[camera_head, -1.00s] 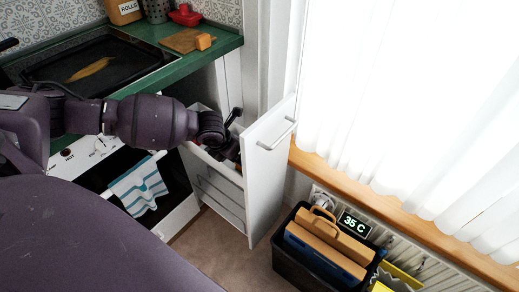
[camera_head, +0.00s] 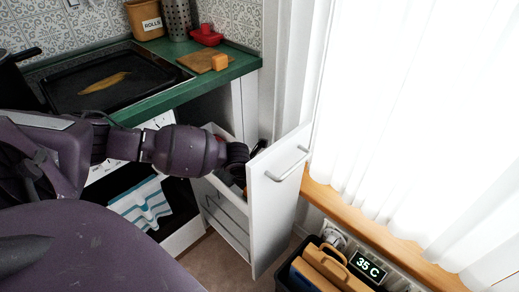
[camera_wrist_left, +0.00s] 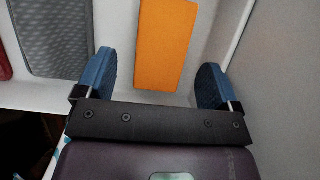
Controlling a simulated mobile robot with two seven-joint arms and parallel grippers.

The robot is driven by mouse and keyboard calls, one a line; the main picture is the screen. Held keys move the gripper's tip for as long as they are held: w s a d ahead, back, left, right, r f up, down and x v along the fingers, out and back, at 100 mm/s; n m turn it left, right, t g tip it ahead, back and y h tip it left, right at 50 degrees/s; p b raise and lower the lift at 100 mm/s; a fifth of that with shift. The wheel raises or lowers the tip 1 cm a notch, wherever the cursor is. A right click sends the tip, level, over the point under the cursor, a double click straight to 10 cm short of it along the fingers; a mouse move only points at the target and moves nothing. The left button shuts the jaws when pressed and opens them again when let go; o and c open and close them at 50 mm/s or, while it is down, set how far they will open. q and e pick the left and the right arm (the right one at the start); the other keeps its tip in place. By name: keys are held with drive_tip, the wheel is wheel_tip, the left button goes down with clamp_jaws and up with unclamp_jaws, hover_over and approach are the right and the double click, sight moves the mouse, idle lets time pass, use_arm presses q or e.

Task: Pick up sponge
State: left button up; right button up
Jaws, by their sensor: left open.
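An orange rectangular block (camera_wrist_left: 166,45), which looks like the sponge, lies in the white pull-out drawer in the left wrist view. My left gripper (camera_wrist_left: 157,72) is open, with a blue-padded finger on either side of the block's near end. Gaps show between the block and both fingers, and nothing is held. In the head view my left arm reaches into the open drawer (camera_head: 282,195), and its fingers and the block are hidden there. My right gripper is not in view.
In the drawer, a grey textured item (camera_wrist_left: 55,35) lies left of the block, and a drawer wall (camera_wrist_left: 240,30) stands close on the right. A curtained window (camera_head: 410,110) is at right.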

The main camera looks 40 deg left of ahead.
use_arm(q)
drive_tip(key=x, duration=0.2)
drive_tip(key=b+x, duration=0.1)
drive_tip(key=x, duration=0.1)
drive_tip(key=shift+s+d+f, duration=0.1)
drive_tip(key=shift+s+f, duration=0.15)
drive_tip(key=shift+s, duration=0.1)
drive_tip(key=shift+w+f, duration=0.1)
drive_tip(key=shift+w, duration=0.05)
drive_tip(key=c, duration=1)
wheel_tip(320, 180, up, 20)
drive_tip(key=p, duration=0.4)
